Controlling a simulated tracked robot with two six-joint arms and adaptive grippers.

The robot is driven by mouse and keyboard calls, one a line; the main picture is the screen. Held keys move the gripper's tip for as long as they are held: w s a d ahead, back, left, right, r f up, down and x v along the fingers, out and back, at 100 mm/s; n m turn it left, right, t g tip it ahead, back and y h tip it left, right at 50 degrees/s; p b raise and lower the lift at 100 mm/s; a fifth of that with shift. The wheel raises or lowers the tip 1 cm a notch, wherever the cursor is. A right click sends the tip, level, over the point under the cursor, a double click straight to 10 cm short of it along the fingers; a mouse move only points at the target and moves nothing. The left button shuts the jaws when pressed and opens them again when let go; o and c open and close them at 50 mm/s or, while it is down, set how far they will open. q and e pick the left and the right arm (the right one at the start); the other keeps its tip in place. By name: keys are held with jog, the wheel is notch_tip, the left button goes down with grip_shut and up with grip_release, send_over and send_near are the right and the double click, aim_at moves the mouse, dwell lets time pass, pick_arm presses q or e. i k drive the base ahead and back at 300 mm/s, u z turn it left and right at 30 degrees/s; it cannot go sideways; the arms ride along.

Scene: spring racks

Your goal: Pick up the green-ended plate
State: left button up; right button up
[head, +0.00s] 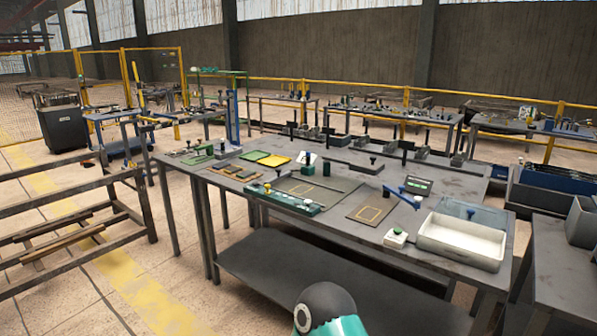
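I cannot pick out the green-ended plate for certain at this size. On the grey work table (240,222) are several small flat pieces. A dark block with a green patch (418,186) lies right of centre. A green fixture strip (290,201) with small knobs runs along the front edge. Flat dark pieces with green parts (196,160) lie at the table's left end. Neither of my grippers shows; a rounded black and teal part of my own arm is at the bottom edge.
A white tray (460,241) stands at the table's right end, beside a small white box with a green button (395,237). Yellow-topped pads (273,160) and a brown plate with a yellow outline (370,213) lie flat. A metal rack (70,215) stands left, with open floor between.

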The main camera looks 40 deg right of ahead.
aim_at(244, 174)
jog(key=u, duration=0.4)
jog(key=i, duration=0.15)
jog(key=z, duration=1.1)
jog(key=k, duration=0.95)
jog(key=z, duration=0.2)
jog(key=i, duration=0.95)
jog(key=u, duration=0.2)
jog(key=k, duration=0.85)
jog(key=z, duration=0.2)
jog(key=i, duration=0.7)
